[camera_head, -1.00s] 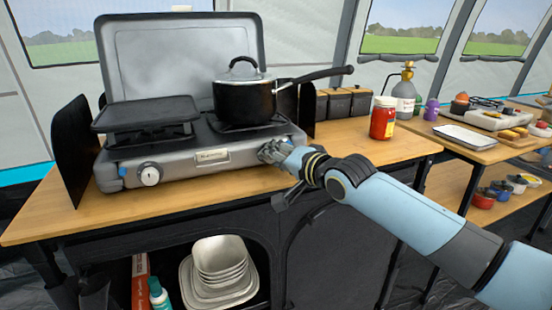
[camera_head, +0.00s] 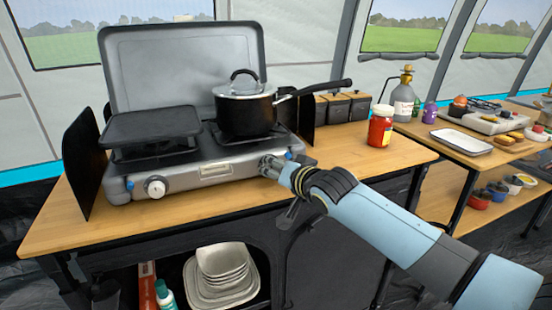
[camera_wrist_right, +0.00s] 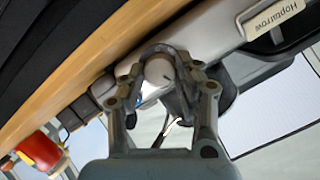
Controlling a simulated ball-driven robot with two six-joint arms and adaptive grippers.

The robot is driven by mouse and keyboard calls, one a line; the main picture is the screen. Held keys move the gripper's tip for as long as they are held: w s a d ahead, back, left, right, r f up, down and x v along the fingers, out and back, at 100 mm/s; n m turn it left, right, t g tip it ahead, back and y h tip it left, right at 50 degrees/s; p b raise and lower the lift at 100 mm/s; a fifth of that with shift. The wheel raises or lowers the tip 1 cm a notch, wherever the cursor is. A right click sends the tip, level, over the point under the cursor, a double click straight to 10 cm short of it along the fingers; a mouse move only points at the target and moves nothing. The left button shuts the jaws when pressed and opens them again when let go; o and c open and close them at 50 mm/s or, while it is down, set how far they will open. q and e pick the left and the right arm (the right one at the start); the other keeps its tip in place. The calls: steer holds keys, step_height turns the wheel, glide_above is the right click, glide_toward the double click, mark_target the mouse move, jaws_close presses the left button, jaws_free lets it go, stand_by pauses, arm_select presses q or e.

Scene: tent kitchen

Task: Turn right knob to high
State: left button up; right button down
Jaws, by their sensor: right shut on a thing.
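The two-burner camp stove (camera_head: 185,180) stands on the wooden table, its grey lid raised. My right gripper (camera_head: 268,166) is at the right end of its front panel. In the right wrist view, the pale round right knob (camera_wrist_right: 158,72) sits between the two fingers of my right gripper (camera_wrist_right: 160,62), which is shut on it. In the head view the gripper hides most of this knob, so I cannot tell its setting. The left knob (camera_head: 155,187) is in clear view. My left gripper is not in view.
A black pot (camera_head: 245,112) with a lid sits on the right burner, its handle pointing right. A dark griddle (camera_head: 150,125) covers the left burner. A red jar (camera_head: 380,128) stands on the table (camera_head: 340,150) to the right. The table front is clear.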

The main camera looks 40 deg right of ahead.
steer(key=shift+a+r+n+h+p, duration=0.1)
steer(key=shift+n+h+p, duration=0.2)
steer(key=shift+n, duration=0.4)
steer(key=shift+n+g+h, duration=0.3)
steer(key=shift+n+h, duration=0.1)
steer(key=shift+n, duration=0.2)
steer(key=shift+a+f+n+h+b, duration=0.15)
steer(key=shift+n+h+b, duration=0.3)
steer(key=shift+n, duration=0.45)
steer(key=shift+n+h+b, duration=0.45)
steer(key=shift+n+h, duration=0.1)
steer(key=shift+n, duration=0.55)
steer(key=c, duration=1.2)
jaws_free()
